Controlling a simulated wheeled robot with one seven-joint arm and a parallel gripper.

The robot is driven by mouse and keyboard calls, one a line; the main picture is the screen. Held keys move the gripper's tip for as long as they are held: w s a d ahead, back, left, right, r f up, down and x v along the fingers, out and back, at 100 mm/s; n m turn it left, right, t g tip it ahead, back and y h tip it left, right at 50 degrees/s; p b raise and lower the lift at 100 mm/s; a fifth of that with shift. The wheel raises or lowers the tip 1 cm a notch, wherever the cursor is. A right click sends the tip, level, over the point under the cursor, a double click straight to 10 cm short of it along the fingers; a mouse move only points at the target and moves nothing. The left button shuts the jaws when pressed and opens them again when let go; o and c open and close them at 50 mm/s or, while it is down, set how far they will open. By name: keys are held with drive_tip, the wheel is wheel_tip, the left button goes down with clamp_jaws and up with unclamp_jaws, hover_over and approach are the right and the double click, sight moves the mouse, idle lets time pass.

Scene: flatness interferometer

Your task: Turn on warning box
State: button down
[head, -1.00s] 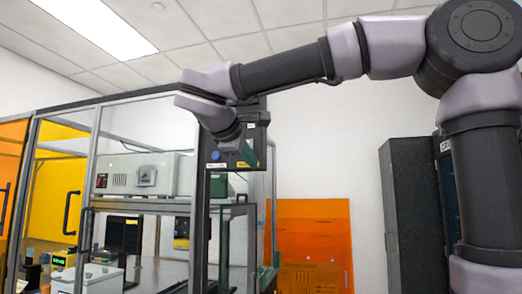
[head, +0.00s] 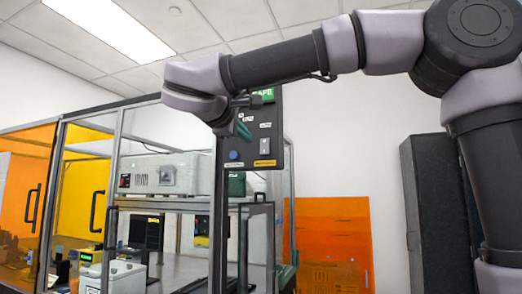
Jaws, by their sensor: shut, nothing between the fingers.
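The warning box (head: 273,128) is a dark panel mounted on the front corner post of the enclosure. A lit green SAFE sign (head: 264,95) is at its top. A light switch (head: 265,147) is on its right half, with a blue round button (head: 233,155) low on the left and a yellow label (head: 265,163) at the bottom. My wrist and gripper hide the box's upper left part. I cannot tell whether the fingertips touch the panel.
The glass-walled enclosure (head: 118,165) with dark posts fills the left, holding a pale instrument (head: 165,175). An orange panel (head: 327,245) leans against the wall on the right. A dark cabinet (head: 436,215) stands farther right. White wall right of the box is clear.

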sight(264, 153)
drive_tip(key=x, duration=1.1)
drive_tip(key=shift+w, duration=0.15)
drive_tip(key=shift+w+d, duration=0.15)
drive_tip(key=shift+w, duration=0.05)
drive_tip(key=shift+f, duration=0.1)
